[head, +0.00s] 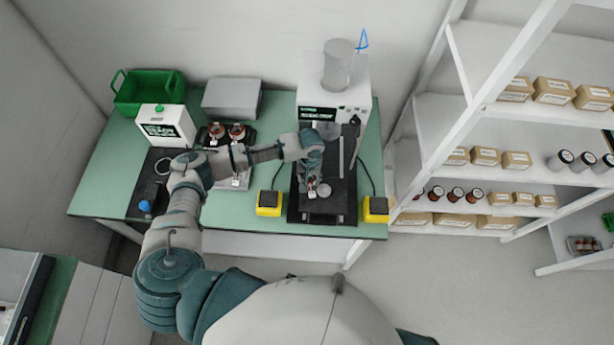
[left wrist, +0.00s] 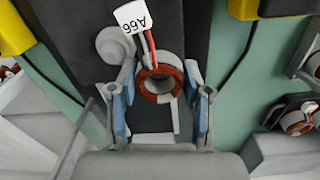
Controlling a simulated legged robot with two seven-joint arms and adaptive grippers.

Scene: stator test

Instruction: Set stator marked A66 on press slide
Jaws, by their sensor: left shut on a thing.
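The stator (left wrist: 147,86), a copper-wound ring with red and white leads, shows in the left wrist view. Its white tag (left wrist: 133,17) reads A66, upside down. My left gripper (left wrist: 160,98) is shut on it, with a blue-padded finger at each side. In the head view my left gripper (head: 312,184) is over the dark base of the press (head: 341,93), and the white tag (head: 323,190) shows beside it. The dark press slide area (left wrist: 184,25) lies beneath the stator in the left wrist view. I cannot tell whether the stator touches it. My right gripper is out of view.
Yellow boxes (head: 269,204) and (head: 376,209) flank the press base. More stators (head: 237,131) sit in a dark tray left of the press. A white display box (head: 166,125) and a green bin (head: 149,91) stand farther left. Shelves (head: 480,115) with cartons stand to the right.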

